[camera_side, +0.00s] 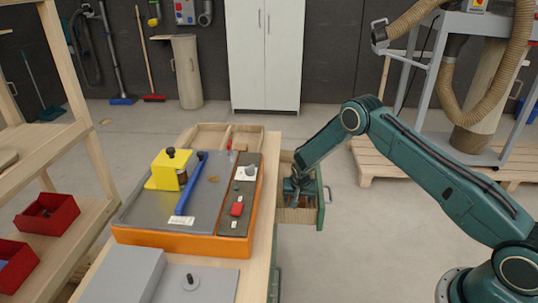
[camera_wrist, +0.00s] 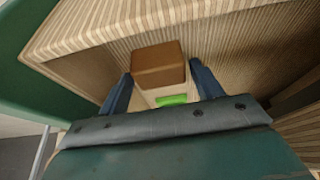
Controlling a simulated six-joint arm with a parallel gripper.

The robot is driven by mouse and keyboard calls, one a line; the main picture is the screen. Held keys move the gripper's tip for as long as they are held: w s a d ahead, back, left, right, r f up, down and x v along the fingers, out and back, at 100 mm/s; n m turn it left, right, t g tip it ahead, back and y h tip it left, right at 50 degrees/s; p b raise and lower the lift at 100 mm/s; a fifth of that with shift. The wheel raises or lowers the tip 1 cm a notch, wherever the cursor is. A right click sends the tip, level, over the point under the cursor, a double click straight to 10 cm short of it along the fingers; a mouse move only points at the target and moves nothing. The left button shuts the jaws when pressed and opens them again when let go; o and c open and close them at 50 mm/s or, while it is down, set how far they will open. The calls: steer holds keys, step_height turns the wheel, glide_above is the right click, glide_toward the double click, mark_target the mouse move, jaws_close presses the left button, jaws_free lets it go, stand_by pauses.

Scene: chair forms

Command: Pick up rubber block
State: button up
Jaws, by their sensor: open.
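A brown block (camera_wrist: 158,65), which looks like the rubber block, is in the wrist view between the two fingers of my gripper (camera_wrist: 162,80). The fingers are open, one on each side of it; I cannot tell whether either touches it. In the side view my gripper (camera_side: 293,186) points down into an open drawer (camera_side: 306,215) at the right side of the workbench. The block is not clear in the side view, hidden by the drawer and my gripper. A small green patch (camera_wrist: 172,99) shows just below the block in the wrist view.
Drawer walls with a ribbed wood pattern (camera_wrist: 75,35) stand close around my gripper. Left of the drawer, an orange-edged grey board (camera_side: 185,237) carries a yellow fixture (camera_side: 165,172), a blue bar (camera_side: 191,185) and a red switch (camera_side: 237,209). A wooden shelf with red bins (camera_side: 47,215) stands farther left.

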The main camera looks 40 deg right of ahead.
steer(key=shift+x, duration=0.75)
steer(key=shift+c, duration=0.3)
steer(key=c, duration=0.7)
